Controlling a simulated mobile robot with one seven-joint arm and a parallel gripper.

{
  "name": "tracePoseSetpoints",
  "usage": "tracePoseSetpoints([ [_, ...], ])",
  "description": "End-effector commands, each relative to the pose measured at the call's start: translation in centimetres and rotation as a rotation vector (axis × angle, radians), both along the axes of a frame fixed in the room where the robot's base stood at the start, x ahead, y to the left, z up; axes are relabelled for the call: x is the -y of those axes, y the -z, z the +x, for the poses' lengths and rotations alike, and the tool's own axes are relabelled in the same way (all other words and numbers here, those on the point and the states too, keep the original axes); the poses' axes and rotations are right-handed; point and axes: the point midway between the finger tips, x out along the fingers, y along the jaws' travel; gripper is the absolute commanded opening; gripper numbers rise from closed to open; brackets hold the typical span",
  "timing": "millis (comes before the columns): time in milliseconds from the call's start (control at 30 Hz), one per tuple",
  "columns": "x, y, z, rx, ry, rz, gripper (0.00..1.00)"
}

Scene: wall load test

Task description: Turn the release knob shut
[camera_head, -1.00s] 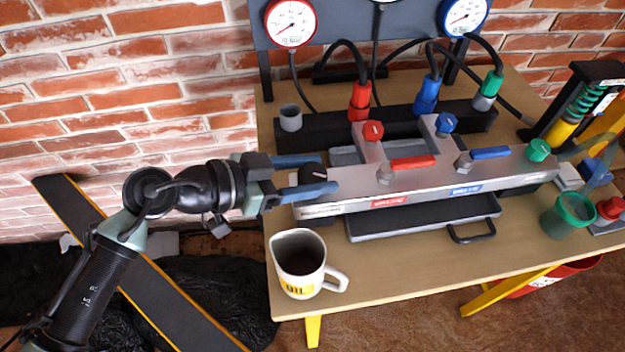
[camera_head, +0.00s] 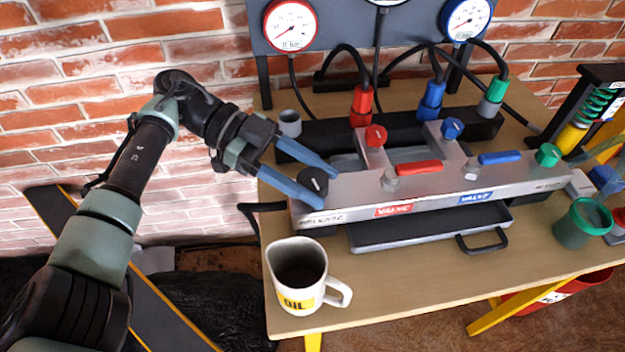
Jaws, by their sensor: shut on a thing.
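The release knob (camera_head: 313,180) is a black round knob with a pale mark on top, at the left end of the grey manifold block (camera_head: 345,197). My gripper (camera_head: 326,186) has two blue fingers, one on the far side of the knob and one on the near side. It is shut on the knob, reaching in from the upper left. The knob's lower part is partly hidden by the near finger.
A jug marked OIL (camera_head: 297,283) stands at the table's front left, close below the manifold. Red (camera_head: 420,167) and blue (camera_head: 500,157) valve levers sit along the manifold. A black drip tray (camera_head: 430,228) lies in front. Gauges (camera_head: 291,26) stand behind.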

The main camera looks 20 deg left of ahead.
Motion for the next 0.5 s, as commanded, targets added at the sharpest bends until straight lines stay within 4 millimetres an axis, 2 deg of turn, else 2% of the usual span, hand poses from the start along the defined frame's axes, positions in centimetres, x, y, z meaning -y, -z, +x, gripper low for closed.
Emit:
tracePoseSetpoints([
  [500, 0.0, 0.2, -0.06, -0.006, 0.121, 0.004, 0.0],
])
